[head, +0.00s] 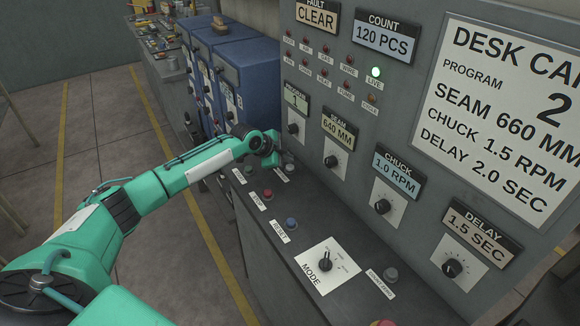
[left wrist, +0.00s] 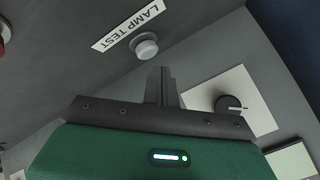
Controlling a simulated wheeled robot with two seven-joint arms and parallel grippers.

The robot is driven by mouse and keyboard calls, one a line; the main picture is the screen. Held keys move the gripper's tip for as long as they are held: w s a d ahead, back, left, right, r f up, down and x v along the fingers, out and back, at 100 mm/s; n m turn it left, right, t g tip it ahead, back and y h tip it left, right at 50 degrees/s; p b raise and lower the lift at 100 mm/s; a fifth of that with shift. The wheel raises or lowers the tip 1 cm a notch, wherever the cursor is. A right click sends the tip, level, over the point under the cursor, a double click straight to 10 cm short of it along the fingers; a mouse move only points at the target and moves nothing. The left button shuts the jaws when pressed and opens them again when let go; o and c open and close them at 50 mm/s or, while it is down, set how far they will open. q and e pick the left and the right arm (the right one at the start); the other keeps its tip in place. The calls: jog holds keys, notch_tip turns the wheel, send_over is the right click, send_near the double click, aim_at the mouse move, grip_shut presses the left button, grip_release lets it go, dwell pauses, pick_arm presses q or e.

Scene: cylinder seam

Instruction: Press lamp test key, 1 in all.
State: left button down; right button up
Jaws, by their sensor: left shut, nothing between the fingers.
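The lamp test key (left wrist: 146,47) is a pale grey round button on the dark console top, beside a white label (left wrist: 128,26) reading LAMP TEST in the left wrist view. My left gripper (left wrist: 160,75) is shut and empty. Its fingertips are just below the key in that picture; I cannot tell whether they touch. In the head view my left gripper (head: 274,158) is at the far end of the console top, against the upright panel. A grey button (head: 289,167) shows just right of it, partly hard to make out. My right gripper is not in view.
The console also carries a red button (head: 267,193), a blue RESET button (head: 291,223), a MODE knob (head: 325,262) and a grey button (head: 391,274). Several knobs, such as the PROGRAM knob (head: 293,128), stick out of the panel. Blue cabinets (head: 245,80) stand behind.

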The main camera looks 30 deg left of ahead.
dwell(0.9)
pick_arm(q)
jog(key=shift+f, duration=0.15)
dwell(0.4)
jog(key=shift+f, duration=0.25)
jog(key=shift+f+b, duration=0.5)
jog(key=shift+f, duration=0.05)
dwell(0.7)
jog(key=shift+r, duration=0.15)
jog(key=shift+r+p, duration=0.6)
jog(key=shift+r, duration=0.2)
